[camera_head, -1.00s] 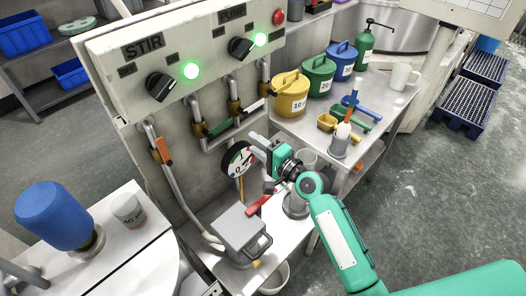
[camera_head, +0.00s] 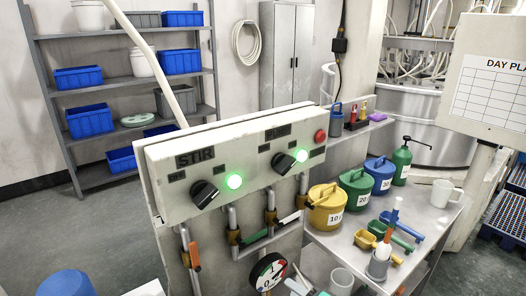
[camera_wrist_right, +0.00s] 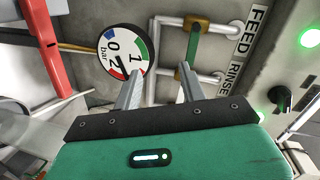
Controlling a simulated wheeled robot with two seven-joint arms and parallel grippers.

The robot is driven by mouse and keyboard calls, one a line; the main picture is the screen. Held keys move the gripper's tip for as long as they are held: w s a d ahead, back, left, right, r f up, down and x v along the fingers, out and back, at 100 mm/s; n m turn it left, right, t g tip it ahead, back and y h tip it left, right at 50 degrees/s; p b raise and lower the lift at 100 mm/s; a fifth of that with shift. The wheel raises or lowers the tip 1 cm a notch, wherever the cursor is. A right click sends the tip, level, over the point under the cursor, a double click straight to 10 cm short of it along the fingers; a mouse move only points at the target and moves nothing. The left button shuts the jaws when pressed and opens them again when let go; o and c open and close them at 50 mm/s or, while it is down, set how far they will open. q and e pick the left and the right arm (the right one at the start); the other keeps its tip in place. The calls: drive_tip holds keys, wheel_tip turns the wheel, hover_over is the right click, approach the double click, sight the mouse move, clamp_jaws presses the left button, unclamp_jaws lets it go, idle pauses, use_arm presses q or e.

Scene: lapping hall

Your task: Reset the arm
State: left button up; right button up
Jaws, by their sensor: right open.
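My right gripper (camera_wrist_right: 160,88) shows large in the right wrist view, its two grey fingers spread apart with nothing between them. Beyond the fingers are a round pressure gauge (camera_wrist_right: 123,52) and pipes on the panel. In the head view only a small part of the right gripper (camera_head: 299,287) shows at the bottom edge, beside the gauge (camera_head: 268,273); the rest of the arm is out of frame. My left gripper is in neither view.
The control panel (camera_head: 240,162) has STIR and pump knobs with green lights lit. Yellow (camera_head: 327,208), green (camera_head: 355,189) and blue (camera_head: 381,175) lidded pots stand on the bench to the right, with scoops and a white mug (camera_head: 443,193). Shelves (camera_head: 125,88) stand behind.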

drive_tip(key=s+d+f+n+g+h, duration=0.3)
drive_tip(key=s+d+f, duration=0.1)
drive_tip(key=s, duration=0.5)
drive_tip(key=s+d+f+n+g+h, duration=0.3)
drive_tip(key=s+d+h, duration=0.15)
drive_tip(key=s, duration=0.45)
drive_tip(key=s+d+f+n+g+h, duration=0.25)
drive_tip(key=s+d+f, duration=0.2)
drive_tip(key=s, duration=0.45)
wheel_tip(320, 180, down, 31)
drive_tip(key=s+g, duration=0.2)
drive_tip(key=s+d+f, duration=0.2)
drive_tip(key=s+f, duration=0.7)
drive_tip(key=s+d+f+n, duration=0.1)
drive_tip(key=s+f, duration=0.8)
drive_tip(key=shift+d+g, duration=0.35)
drive_tip(key=shift+r, duration=0.1)
